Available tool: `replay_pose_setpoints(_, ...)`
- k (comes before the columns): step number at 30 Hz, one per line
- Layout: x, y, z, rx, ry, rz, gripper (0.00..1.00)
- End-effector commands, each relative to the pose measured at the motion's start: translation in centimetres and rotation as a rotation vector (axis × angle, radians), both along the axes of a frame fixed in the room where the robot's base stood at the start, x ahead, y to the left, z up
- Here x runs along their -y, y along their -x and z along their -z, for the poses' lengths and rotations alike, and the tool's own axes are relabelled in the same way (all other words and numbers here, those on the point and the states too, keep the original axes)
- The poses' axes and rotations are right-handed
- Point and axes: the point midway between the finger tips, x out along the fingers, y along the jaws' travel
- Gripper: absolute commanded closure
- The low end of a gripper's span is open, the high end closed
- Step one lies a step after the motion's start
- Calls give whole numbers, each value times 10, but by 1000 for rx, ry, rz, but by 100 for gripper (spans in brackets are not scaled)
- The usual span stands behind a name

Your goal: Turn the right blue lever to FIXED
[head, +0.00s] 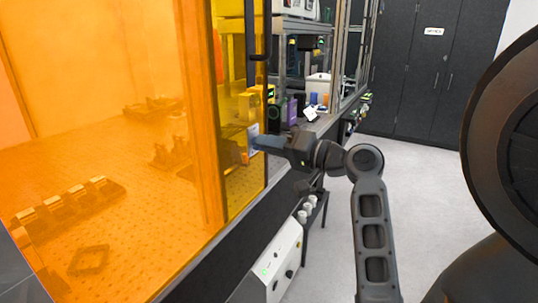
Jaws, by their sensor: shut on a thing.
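My gripper (275,144) reaches in from the right at the edge of the orange enclosure. It is shut on a small blue part, which I take to be the right blue lever (266,142). The lever is mostly covered by the jaws, and its angle is hard to tell. A small pale plate (254,137) stands just left of it, next to the enclosure's edge. The word FIXED is too small to read here. No second blue lever can be made out.
The orange see-through enclosure (110,80) fills the left, with optical parts on a perforated table inside. A white control box (275,262) is below my gripper. Behind are a bench with equipment (318,85) and dark cabinets (415,75). Grey floor (425,180) is clear at right.

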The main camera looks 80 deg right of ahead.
Motion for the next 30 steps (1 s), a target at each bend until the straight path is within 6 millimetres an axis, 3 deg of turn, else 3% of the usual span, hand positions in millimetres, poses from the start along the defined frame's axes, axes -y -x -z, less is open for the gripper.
replay_pose_setpoints(18,0,0,4,-136,563,-1,100)
replay_pose_setpoints(30,0,0,3,-201,824,-1,100)
